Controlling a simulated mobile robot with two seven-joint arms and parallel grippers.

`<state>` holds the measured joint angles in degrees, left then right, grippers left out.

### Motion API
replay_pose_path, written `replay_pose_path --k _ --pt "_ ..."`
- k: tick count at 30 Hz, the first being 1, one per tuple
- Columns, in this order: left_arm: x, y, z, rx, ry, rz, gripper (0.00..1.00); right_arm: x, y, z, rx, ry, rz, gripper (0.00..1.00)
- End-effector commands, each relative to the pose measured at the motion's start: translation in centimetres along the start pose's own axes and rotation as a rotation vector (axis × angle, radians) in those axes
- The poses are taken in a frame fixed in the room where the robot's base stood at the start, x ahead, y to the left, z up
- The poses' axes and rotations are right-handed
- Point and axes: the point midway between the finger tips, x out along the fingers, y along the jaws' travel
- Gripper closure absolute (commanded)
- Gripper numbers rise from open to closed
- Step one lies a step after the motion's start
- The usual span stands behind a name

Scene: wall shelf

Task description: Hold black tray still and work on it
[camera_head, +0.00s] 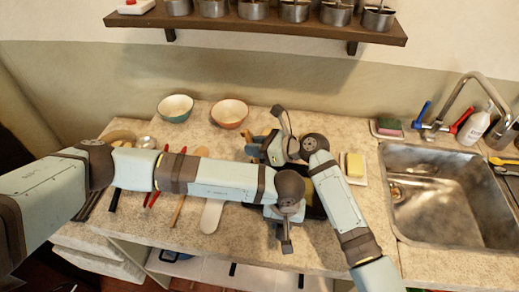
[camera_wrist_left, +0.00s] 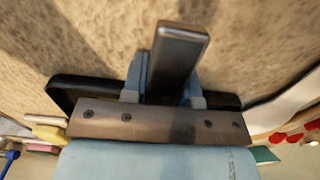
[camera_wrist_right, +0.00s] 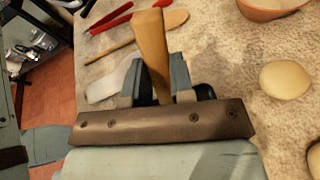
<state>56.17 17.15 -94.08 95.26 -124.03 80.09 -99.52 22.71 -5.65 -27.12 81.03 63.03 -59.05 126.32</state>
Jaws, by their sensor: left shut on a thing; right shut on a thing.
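The black tray (camera_head: 315,206) lies on the counter, mostly hidden under my arms. Its dark edge also shows behind my left gripper in the left wrist view (camera_wrist_left: 72,92). My left gripper (camera_head: 286,232) is shut on a dark grey bar (camera_wrist_left: 178,55), which stands out between its fingers; whether the bar belongs to the tray is unclear. My right gripper (camera_head: 265,148) is a little further back and left, shut on a wooden handle (camera_wrist_right: 152,48). The far end of the handle is hidden behind the fingers.
Two bowls (camera_head: 175,107) (camera_head: 229,113) stand at the back. Red-handled utensils (camera_head: 157,180) and a wooden spoon (camera_head: 180,205) lie left. A yellow block on a white dish (camera_head: 356,165) sits right, before the sink (camera_head: 430,190). A shelf with cups (camera_head: 250,24) hangs above.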

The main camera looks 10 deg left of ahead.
Motion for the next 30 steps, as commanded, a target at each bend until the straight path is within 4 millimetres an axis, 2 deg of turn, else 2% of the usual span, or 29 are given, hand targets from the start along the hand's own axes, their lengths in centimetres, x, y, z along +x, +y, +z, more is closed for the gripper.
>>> replay_pose_path --k 30 --pt "0.0 0.0 0.0 0.000 0.001 0.000 1.00 -8.4 -2.0 -2.7 0.000 0.001 0.000 1.00"
